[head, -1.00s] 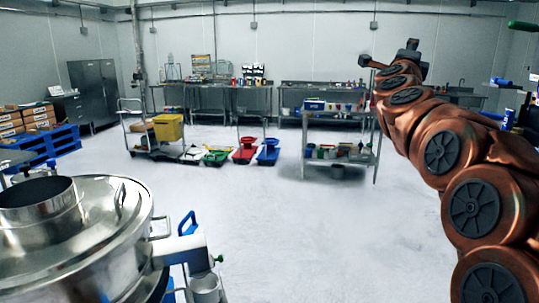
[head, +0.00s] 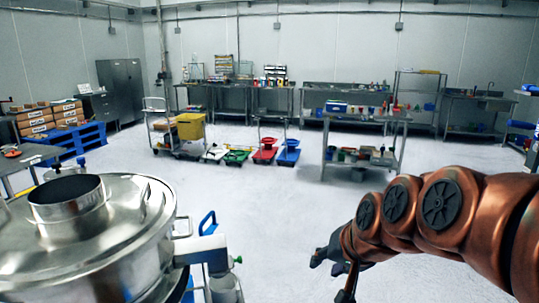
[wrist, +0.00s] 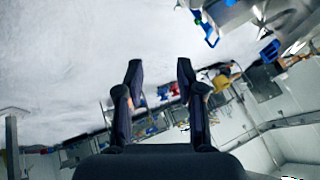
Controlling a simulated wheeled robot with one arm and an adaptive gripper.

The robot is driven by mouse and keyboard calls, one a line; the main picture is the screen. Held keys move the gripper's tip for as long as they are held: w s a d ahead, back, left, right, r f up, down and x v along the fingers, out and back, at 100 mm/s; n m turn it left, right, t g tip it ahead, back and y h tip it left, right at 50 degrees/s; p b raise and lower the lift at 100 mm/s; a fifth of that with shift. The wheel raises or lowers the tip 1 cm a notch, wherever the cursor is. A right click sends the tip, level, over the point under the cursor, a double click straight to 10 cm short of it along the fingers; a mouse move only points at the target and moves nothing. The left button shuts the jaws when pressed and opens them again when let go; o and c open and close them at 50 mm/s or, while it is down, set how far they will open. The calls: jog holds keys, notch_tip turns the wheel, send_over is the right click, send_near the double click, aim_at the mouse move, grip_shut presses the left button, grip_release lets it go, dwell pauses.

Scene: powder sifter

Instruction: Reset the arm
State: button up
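My copper arm reaches in from the right in the head view, and my gripper (head: 318,258) hangs low over the floor, right of the steel sifter. In the wrist view my gripper (wrist: 159,68) has its two dark fingers spread apart with nothing between them. The wrist view is tilted and nearly upside down, with the floor at the top. The round steel sifter (head: 140,215) with its open top collar stands at the lower left, apart from my gripper.
A steel shelf table (head: 362,117) and a cart with a yellow bin (head: 190,127) stand farther back. Red (head: 265,150) and blue (head: 288,153) dustpan-like items sit on the floor. A blue pallet (head: 82,143) with boxes is at the left. The middle floor is clear.

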jog(key=s+d+f+n+g+h, duration=0.1)
jog(key=s+d+f+g, duration=0.1)
jog(key=s, duration=0.6)
jog(key=s+d+f+n+g+h, duration=0.1)
jog(key=s+d+f+g, duration=0.1)
jog(key=s+f, duration=0.3)
jog(key=s+d+f+n+g+h, duration=0.1)
jog(key=s+d+f+g, duration=0.1)
jog(key=s, duration=1.1)
jog(key=shift+d+f+g, duration=0.25)
jog(key=shift+f+g, duration=0.6)
jog(key=shift+g, duration=0.25)
jog(key=shift+d, duration=0.1)
